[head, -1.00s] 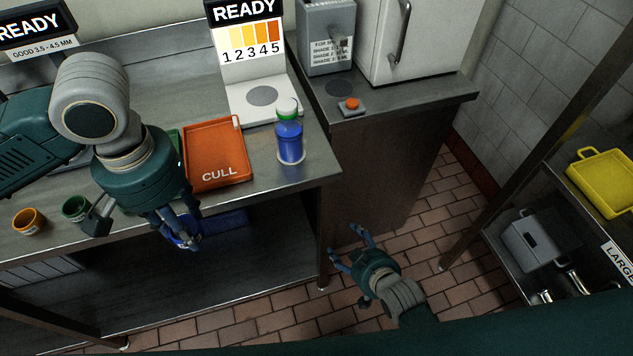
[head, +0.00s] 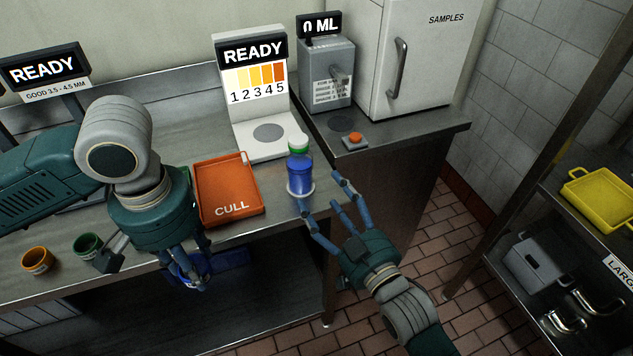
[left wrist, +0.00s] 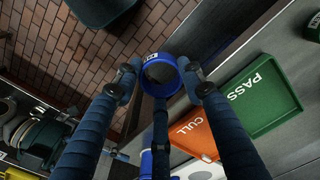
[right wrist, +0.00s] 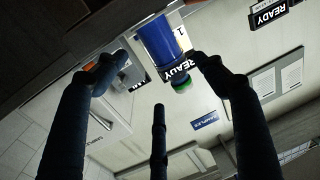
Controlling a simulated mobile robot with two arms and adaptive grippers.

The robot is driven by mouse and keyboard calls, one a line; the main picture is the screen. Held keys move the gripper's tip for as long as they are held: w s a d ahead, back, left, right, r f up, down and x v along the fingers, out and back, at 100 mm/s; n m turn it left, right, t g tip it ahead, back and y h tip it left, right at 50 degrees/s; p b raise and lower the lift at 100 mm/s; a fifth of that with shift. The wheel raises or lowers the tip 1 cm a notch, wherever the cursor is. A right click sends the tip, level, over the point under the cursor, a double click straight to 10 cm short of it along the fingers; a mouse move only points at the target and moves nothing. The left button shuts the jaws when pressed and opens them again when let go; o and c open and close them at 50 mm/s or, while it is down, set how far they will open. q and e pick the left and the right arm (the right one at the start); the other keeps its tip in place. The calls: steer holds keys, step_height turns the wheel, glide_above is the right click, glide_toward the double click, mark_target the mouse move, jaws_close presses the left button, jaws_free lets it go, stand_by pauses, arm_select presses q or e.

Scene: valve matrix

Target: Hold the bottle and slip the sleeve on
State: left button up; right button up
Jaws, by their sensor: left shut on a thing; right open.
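The bottle (head: 300,174) is blue with a green band and white cap. It stands upright on a pale ring at the counter's front right corner. It also shows in the right wrist view (right wrist: 158,45). My right gripper (head: 322,192) is open, its fingers close to the bottle's front right side; I cannot tell if they touch it. My left gripper (head: 197,282) is shut on a blue ring-shaped sleeve, held in front of the counter edge below the orange tray. The sleeve (left wrist: 158,70) shows between the left fingertips in the left wrist view, its opening facing the camera.
An orange CULL tray (head: 203,201) lies left of the bottle, with a READY colour-scale stand (head: 262,148) behind. Orange (head: 37,260) and green (head: 87,245) cups stand at left. A button box (head: 354,141) and dispenser (head: 327,75) stand at the back right.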

mark_target(310, 175)
steer(key=p+x, duration=0.1)
steer(key=x, duration=0.9)
steer(key=shift+w+a+f, duration=0.1)
steer(key=shift+w+a, duration=0.05)
steer(key=shift+w, duration=0.2)
arm_select(q)
steer(key=shift+r, duration=0.7)
arm_select(e)
steer(key=c, duration=1)
arm_select(q)
steer(key=shift+w+d, duration=0.1)
steer(key=shift+w, duration=0.05)
arm_select(e)
steer(key=shift+c, duration=0.2)
